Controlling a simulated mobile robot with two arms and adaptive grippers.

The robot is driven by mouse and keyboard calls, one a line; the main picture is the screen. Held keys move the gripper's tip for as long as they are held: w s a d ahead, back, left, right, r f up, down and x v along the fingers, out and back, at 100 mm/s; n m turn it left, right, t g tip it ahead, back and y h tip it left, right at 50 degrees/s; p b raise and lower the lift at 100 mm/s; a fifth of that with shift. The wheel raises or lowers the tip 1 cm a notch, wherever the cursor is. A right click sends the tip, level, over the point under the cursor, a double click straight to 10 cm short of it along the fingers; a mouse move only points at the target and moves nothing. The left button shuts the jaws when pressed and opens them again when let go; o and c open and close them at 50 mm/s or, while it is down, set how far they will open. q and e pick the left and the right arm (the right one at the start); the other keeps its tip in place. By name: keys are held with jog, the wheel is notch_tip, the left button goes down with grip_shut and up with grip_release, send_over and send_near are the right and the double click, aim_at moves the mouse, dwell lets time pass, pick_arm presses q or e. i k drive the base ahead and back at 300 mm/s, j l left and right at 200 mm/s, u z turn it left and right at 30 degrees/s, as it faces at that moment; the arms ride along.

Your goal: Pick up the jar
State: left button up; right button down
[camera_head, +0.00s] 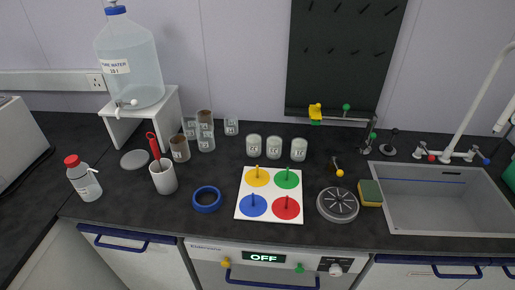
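Three pale lidded jars with small labels stand upright in a row at the back middle of the black counter: a left one (254,147), a middle one (274,148) and a right one (299,150). To their left is a cluster of clear glass containers, among them one with brown contents (180,149) and a stack with a brown top (205,128). A single clear glass (231,127) stands behind. I cannot tell which one the task means by the jar. Neither of my grippers is in view.
A board with coloured discs (271,215) lies in front of the jars. A blue ring (207,207), white cup (163,177), red-capped bottle (85,180) and water tank (131,65) are left. A round grey device (338,205), sponge (369,192) and sink (440,226) are right.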

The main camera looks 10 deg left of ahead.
aim_at(253, 141)
jog(key=j+z, duration=0.7)
jog(key=j, duration=0.15)
jog(key=j+z, duration=0.35)
jog(key=j, duration=0.1)
